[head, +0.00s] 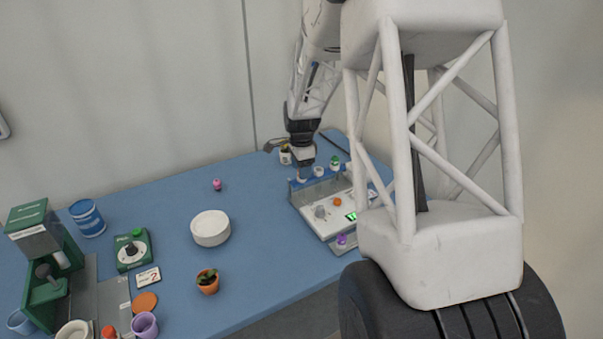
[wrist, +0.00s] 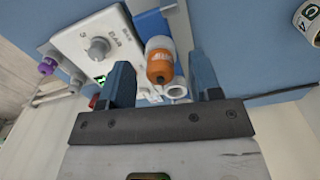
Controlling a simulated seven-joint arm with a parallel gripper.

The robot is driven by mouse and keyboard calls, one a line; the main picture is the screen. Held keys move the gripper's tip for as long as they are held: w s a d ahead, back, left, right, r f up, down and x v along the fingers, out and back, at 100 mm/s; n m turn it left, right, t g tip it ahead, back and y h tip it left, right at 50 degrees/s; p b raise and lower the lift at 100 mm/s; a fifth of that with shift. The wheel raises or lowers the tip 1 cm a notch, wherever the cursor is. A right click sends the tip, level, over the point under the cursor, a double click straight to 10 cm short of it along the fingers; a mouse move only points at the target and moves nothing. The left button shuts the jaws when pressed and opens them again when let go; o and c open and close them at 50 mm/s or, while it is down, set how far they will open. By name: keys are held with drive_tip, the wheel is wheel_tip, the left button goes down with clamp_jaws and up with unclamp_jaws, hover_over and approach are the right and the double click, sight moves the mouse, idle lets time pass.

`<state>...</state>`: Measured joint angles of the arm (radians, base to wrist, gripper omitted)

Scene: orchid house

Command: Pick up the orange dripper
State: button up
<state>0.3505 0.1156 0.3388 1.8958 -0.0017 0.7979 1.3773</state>
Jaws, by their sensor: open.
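The orange dripper (wrist: 160,68) shows in the wrist view as a small orange bottle with a pale band and lettering. It stands at the edge of the white-topped device (wrist: 125,45). My gripper (wrist: 161,80) is open, with one blue finger on each side of the dripper. I see a gap on the right; whether the fingers touch it I cannot tell. In the head view my gripper (head: 303,177) is down at the device's far left corner and seems to hide the dripper. A small orange piece (head: 337,202) on the device top also shows there.
A white ring-like cup (wrist: 175,92) is close beside the dripper. A green-topped item (head: 335,162) and a marked pot (head: 285,155) stand near my gripper. A purple item (head: 342,239) is at the device's front. The blue table (head: 165,200) is clear between the white round dish (head: 211,228) and the device.

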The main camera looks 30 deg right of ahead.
drive_tip(key=shift+c, duration=0.5)
drive_tip(key=c, duration=0.9)
drive_tip(key=shift+r, duration=0.1)
drive_tip(key=shift+r, duration=0.8)
drive_tip(key=shift+s+r, duration=0.1)
drive_tip(key=shift+r, duration=0.85)
drive_tip(key=s+a, duration=0.2)
drive_tip(key=s, duration=0.5)
drive_tip(key=s+a+r, duration=0.1)
drive_tip(key=s+a, duration=0.2)
drive_tip(key=s, duration=0.4)
drive_tip(key=shift+s+a+r, duration=0.15)
drive_tip(key=shift+s, duration=0.25)
